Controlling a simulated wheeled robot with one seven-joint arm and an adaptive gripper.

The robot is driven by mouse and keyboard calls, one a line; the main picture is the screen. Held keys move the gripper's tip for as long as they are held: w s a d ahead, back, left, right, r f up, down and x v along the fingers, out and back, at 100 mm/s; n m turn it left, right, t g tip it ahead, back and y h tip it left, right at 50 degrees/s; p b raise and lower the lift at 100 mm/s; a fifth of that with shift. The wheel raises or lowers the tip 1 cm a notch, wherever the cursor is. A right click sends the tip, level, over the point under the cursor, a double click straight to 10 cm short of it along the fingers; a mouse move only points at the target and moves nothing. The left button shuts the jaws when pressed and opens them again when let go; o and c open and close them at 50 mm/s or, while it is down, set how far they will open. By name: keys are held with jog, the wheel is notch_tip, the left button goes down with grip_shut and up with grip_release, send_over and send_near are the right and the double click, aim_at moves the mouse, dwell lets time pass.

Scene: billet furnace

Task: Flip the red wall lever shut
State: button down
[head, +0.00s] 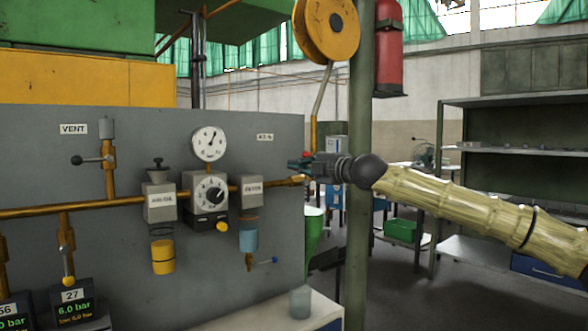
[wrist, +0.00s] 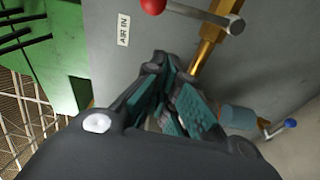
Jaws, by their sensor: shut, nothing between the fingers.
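The red wall lever is a grey bar with a red ball end (wrist: 153,5), at the top of the wrist view. Its bar (wrist: 200,14) runs across the brass pipe (wrist: 207,50), near an "AIR IN" label (wrist: 123,29). In the head view only a small red spot (head: 307,155) shows, beside my fingers; the rest is hidden. My gripper (head: 298,165) is at the right end of the panel's brass pipe. In the wrist view my gripper (wrist: 178,82) has its teal finger pads together and empty, below the lever and apart from it in the picture.
The grey panel (head: 90,160) also carries a VENT lever (head: 92,160), a dial gauge (head: 209,143) and a blue-handled drain (head: 262,262). A green post (head: 356,230) stands right of the panel. A cup (head: 300,302) stands on the bench below.

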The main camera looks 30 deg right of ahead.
jog(key=v, duration=0.7)
jog(key=shift+a, duration=0.1)
dwell(0.5)
